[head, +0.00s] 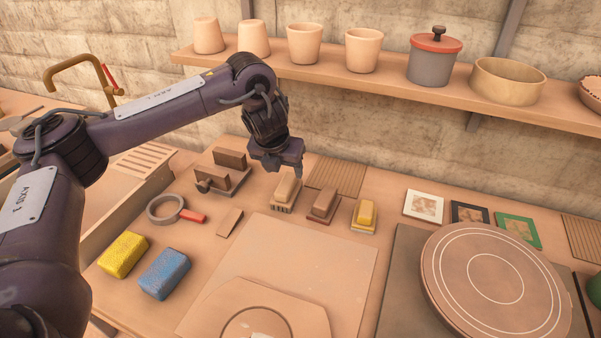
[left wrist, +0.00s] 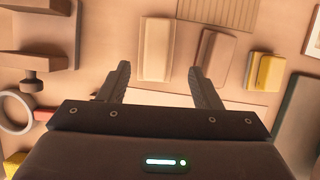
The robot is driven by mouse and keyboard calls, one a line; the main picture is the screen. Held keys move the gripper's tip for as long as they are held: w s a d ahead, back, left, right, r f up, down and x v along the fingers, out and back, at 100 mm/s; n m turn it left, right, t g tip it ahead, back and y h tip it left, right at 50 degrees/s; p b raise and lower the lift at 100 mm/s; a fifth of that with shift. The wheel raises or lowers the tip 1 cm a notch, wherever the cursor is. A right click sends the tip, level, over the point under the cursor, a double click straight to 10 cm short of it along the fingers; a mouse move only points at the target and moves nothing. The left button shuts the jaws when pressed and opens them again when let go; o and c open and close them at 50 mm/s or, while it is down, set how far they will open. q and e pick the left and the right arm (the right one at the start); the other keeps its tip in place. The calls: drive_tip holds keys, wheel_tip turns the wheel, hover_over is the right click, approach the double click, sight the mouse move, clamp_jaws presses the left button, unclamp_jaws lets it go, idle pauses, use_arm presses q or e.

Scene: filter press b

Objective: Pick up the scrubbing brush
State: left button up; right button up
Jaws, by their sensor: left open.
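The likely scrubbing brush (head: 286,191) is a tan block with a raised handle and bristles along its lower edge, standing on the table at the left of a row of three similar blocks. In the left wrist view this block (left wrist: 156,48) shows from above, upright in the picture and beyond the fingertips. My left gripper (head: 284,169) is open and empty, pointing down just above and behind it. In the left wrist view the gripper (left wrist: 160,69) has its fingers apart, roughly in line with the block's two sides. My right gripper is not in view.
Beside it stand a brown block (head: 323,204) and a yellow-topped block (head: 364,214). A wooden rack (head: 222,176), a magnifier-like ring tool (head: 165,209) and yellow (head: 123,254) and blue (head: 164,272) sponges lie left. A round wheel (head: 495,285) is right; a shelf (head: 390,83) runs above.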

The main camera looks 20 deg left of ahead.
sight(286, 183)
use_arm(q)
drive_tip(key=shift+w+f, duration=0.1)
drive_tip(key=shift+w, duration=0.25)
drive_tip(key=shift+w+f, duration=0.15)
drive_tip(key=shift+f, duration=0.1)
drive_tip(key=shift+a+f, duration=0.15)
drive_tip(key=shift+f, duration=0.65)
drive_tip(key=p+x, duration=0.1)
drive_tip(key=x, duration=0.3)
drive_tip(key=shift+a+f+p, duration=0.2)
drive_tip(key=shift+f+p, duration=0.15)
drive_tip(key=shift+f, duration=0.3)
drive_tip(key=shift+r, duration=0.1)
drive_tip(key=c, duration=1.1)
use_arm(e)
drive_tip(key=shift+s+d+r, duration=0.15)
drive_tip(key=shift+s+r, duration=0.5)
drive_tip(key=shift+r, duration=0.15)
